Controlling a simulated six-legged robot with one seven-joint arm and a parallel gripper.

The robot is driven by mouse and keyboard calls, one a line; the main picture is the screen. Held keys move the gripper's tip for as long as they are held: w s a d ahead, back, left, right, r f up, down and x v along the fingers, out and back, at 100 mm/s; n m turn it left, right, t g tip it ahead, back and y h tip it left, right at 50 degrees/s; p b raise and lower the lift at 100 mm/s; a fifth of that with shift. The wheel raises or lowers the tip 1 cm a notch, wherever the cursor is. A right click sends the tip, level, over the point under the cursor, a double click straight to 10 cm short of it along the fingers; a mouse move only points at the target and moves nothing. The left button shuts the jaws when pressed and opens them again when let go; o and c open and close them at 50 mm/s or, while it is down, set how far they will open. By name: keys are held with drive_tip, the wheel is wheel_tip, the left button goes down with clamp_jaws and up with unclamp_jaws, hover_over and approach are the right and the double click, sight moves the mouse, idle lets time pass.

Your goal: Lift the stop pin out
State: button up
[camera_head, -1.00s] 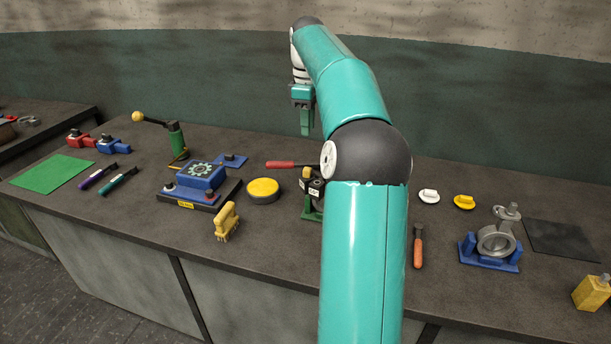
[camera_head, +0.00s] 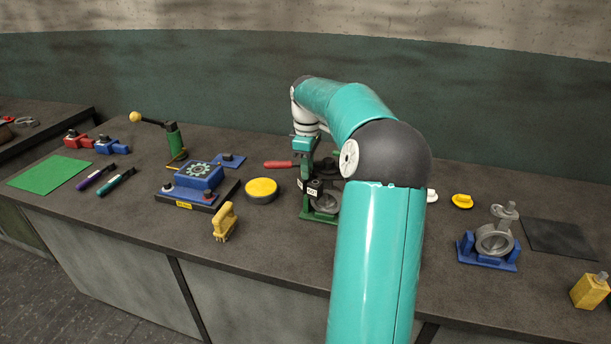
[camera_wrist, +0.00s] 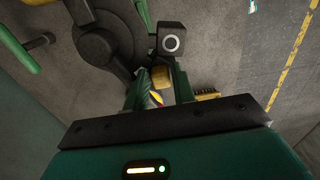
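A green-based fixture (camera_head: 318,215) with a black block and a white label stands in the middle of the bench, partly behind my arm. In the wrist view its black block (camera_wrist: 172,43) shows a pale ring on top, beside a large dark round part (camera_wrist: 105,42). I cannot make out the stop pin for certain. My gripper (camera_head: 304,172) points down just above and behind the block in the head view. In the wrist view my gripper (camera_wrist: 160,82) has its fingers apart, close to the block. A small striped thing shows between them; I cannot tell whether they touch anything.
A red handle (camera_head: 278,164) lies left of the fixture. A yellow-topped tin (camera_head: 262,188) and a yellow brush (camera_head: 225,220) are farther left. A blue-topped unit (camera_head: 200,178) stands beyond them. A blue cradle with a metal casting (camera_head: 494,240) stands right of my arm.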

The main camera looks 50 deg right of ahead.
drive_tip(key=shift+c, duration=0.3)
clamp_jaws()
wheel_tip(320, 180, up, 18)
idle(0.4)
